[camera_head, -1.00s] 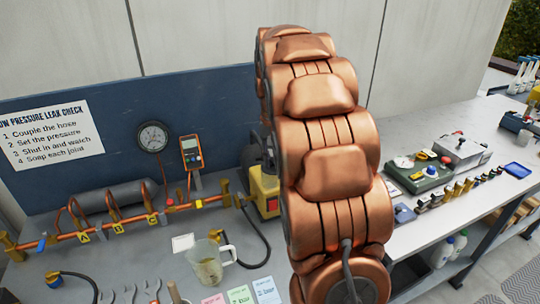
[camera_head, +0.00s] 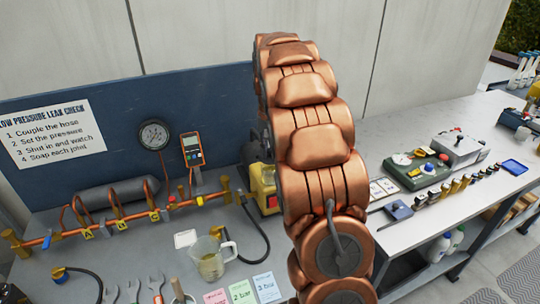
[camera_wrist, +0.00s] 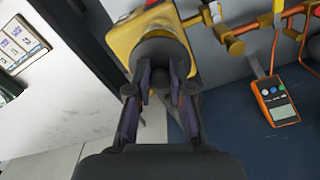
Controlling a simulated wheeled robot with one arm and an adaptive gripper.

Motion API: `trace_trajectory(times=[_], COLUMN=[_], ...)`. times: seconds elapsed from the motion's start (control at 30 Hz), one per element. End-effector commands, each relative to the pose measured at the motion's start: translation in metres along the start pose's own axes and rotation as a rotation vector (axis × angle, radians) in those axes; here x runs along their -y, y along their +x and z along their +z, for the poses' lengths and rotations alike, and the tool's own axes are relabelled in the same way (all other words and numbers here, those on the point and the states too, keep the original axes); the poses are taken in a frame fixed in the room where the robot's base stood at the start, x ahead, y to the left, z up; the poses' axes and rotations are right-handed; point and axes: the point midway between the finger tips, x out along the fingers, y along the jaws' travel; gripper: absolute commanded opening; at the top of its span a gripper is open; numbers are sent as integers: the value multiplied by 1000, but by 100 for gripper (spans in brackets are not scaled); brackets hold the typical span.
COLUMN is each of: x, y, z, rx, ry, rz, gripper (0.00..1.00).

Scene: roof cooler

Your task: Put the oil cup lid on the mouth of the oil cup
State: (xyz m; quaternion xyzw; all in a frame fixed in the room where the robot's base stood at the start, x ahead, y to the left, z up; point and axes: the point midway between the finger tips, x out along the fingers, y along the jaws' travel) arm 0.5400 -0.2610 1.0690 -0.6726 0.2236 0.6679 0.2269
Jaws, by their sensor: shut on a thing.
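My gripper (camera_wrist: 160,88) shows in the wrist view with its two fingers closed in on a small dark knob (camera_wrist: 160,77). A grey round piece (camera_wrist: 160,47) shows just beyond the fingertips, in front of the yellow machine (camera_wrist: 125,45). I take the knob and round piece to be the oil cup lid, but the fingers hide part of it. I cannot tell whether it touches the machine. In the head view my arm hides the gripper. A clear cup with a handle and yellowish liquid (camera_head: 211,265) stands on the bench; I cannot tell whether it is the oil cup.
The yellow machine (camera_head: 262,185) stands left of my arm in the head view. An orange meter (camera_head: 192,150), a gauge (camera_head: 154,134) and copper pipework (camera_head: 130,220) are near the blue back panel. Wrenches (camera_head: 133,290) and coloured cards (camera_head: 240,291) lie at the front.

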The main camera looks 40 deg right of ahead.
Motion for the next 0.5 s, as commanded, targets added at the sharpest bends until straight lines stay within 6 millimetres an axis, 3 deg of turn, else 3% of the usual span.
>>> trace_trajectory(times=[0.3, 0.5], x=[0, 0], y=[24, 26], z=[1, 1], rx=[3, 1], ry=[0, 0], rz=[1, 0], gripper=[0, 0])
